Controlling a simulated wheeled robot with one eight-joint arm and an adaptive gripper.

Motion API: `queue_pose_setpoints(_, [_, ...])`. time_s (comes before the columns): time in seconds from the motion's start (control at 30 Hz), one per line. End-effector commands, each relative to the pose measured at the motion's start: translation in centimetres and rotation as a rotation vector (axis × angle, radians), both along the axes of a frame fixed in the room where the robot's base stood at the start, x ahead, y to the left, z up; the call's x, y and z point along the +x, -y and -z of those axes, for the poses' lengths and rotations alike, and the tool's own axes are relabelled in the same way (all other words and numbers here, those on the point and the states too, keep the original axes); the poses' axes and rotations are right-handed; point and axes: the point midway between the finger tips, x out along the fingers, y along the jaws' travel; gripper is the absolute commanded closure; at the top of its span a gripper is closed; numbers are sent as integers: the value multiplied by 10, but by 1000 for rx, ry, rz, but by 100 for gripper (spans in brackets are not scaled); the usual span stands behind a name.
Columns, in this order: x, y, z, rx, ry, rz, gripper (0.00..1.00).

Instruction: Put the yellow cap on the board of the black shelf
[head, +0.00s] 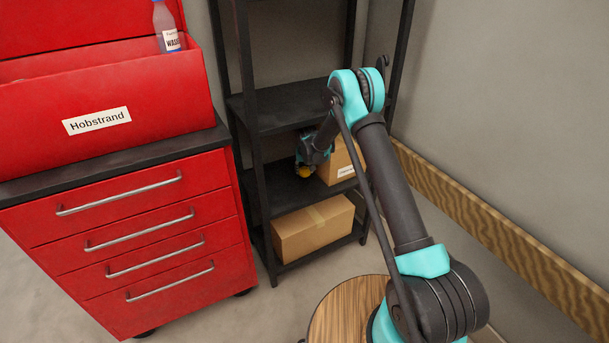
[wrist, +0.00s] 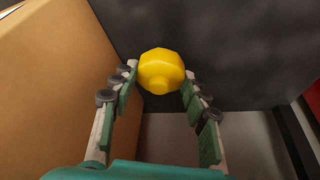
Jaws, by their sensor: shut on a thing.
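The yellow cap (wrist: 161,72) is between the fingertips of my gripper (wrist: 158,80), which is shut on it. In the head view the cap (head: 303,172) shows small below my gripper (head: 304,165), inside the black shelf (head: 258,150). It is over the front part of a middle board (head: 285,196), left of a cardboard box. I cannot tell whether the cap touches the board. My arm reaches in from the right and hides part of the shelf.
A cardboard box (head: 345,166) stands on the same board, close beside my gripper; it fills the left of the wrist view (wrist: 50,80). Another box (head: 312,228) sits on the board below. A red tool cabinet (head: 150,230) stands left of the shelf. Another board (head: 290,103) is above.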

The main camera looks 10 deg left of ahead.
Motion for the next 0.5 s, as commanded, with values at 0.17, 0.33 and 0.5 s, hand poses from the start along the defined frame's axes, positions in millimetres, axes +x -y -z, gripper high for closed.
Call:
queue_pose_setpoints(0.17, [8,-2,17,0,0,0,84])
queue_pose_setpoints(0.33, [8,-2,35,0,0,0,84])
queue_pose_setpoints(0.5, [8,-2,35,0,0,0,84])
